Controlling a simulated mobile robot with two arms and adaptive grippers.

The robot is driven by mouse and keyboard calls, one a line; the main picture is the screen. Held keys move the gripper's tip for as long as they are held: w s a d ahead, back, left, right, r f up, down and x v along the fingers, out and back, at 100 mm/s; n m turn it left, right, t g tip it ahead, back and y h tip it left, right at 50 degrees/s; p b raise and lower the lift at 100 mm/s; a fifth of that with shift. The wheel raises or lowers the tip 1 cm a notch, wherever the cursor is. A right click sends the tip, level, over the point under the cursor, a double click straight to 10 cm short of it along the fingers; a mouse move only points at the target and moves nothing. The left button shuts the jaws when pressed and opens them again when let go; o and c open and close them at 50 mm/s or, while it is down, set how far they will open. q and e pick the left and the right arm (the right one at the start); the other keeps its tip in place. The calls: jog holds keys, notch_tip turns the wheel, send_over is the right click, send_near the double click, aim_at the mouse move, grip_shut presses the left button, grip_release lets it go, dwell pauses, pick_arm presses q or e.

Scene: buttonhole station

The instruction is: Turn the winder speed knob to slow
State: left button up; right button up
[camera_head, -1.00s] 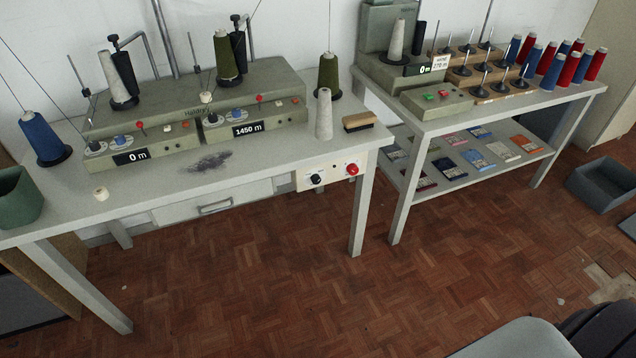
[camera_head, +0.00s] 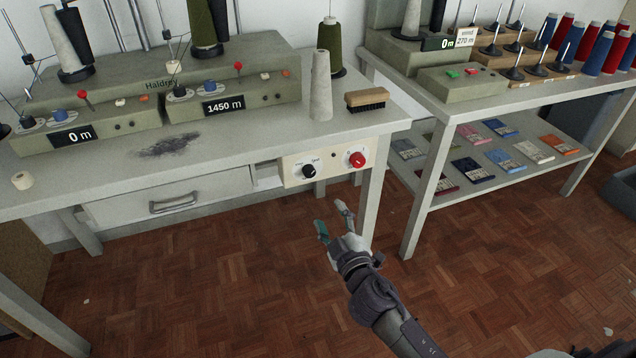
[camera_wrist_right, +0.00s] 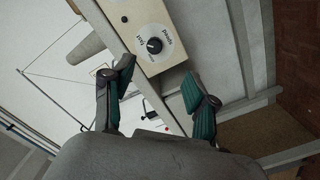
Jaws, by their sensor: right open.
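A cream panel (camera_head: 332,176) at the right front of the left table holds a black knob (camera_head: 309,170) on a white dial and a red knob (camera_head: 357,159). The wrist view shows the black knob (camera_wrist_right: 154,45) with small printing around its dial; I cannot read its setting surely. My right gripper (camera_head: 331,218) is open and empty, in front of and below the panel. In the wrist view its fingertips (camera_wrist_right: 157,75) are spread, with the black knob beyond the gap, apart from both fingers. My left gripper is not in view.
A grey cone (camera_head: 321,88) and a brush (camera_head: 367,99) stand on the table above the panel. A drawer (camera_head: 165,203) is left of it, and a table leg (camera_head: 371,205) is below its right end.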

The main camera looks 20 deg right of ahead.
aim_at(311, 175)
jog(key=w, duration=0.8)
jog(key=w+r, duration=0.1)
jog(key=w, duration=0.4)
jog(key=shift+a+b, duration=0.1)
jog(key=shift+b, duration=0.2)
jog(key=shift+w, duration=0.4)
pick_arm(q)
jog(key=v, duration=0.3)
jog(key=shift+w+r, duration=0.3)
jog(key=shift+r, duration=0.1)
pick_arm(e)
grip_shut()
